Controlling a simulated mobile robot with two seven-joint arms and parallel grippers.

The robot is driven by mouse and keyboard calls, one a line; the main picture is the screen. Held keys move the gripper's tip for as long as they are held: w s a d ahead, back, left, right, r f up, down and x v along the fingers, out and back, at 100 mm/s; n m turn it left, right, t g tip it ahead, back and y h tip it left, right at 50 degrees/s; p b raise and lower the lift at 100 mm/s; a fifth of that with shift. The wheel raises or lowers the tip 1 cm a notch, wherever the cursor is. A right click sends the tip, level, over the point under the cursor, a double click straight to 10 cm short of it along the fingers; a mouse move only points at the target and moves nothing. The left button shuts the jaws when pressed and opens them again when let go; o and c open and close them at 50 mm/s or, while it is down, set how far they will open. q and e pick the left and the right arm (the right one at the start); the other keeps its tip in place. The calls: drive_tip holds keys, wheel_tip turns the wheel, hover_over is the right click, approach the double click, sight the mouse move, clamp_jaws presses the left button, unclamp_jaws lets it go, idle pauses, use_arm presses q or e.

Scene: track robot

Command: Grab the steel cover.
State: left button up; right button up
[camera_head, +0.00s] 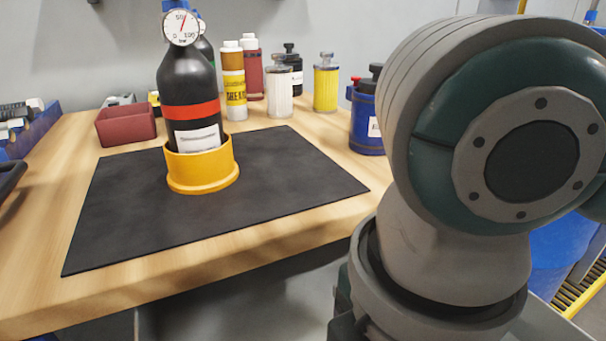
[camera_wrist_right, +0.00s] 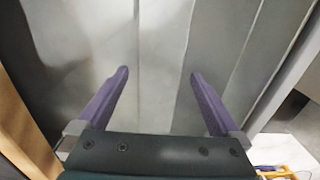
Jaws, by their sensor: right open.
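My right gripper (camera_wrist_right: 158,74) shows in the right wrist view with its two purple fingers wide apart and nothing between them. A grey metallic surface (camera_wrist_right: 160,35) with vertical seams fills most of that view beyond the fingertips. I cannot tell whether it is the steel cover, or how far it is from the fingers. No steel cover can be made out in the head view. My right arm's large grey and green joint covers the right side there and hides what is behind it. My left gripper is not in view.
On the wooden table (camera_head: 190,262), a black gas bottle (camera_head: 185,85) with a gauge stands in a yellow ring holder (camera_head: 203,180) on a dark mat (camera_head: 120,225). Several bottles and jars stand behind. A red bin (camera_head: 126,127) is at left. The mat's front is clear.

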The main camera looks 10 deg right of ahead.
drive_tip(key=shift+f, duration=0.2)
clamp_jaws()
idle(0.7)
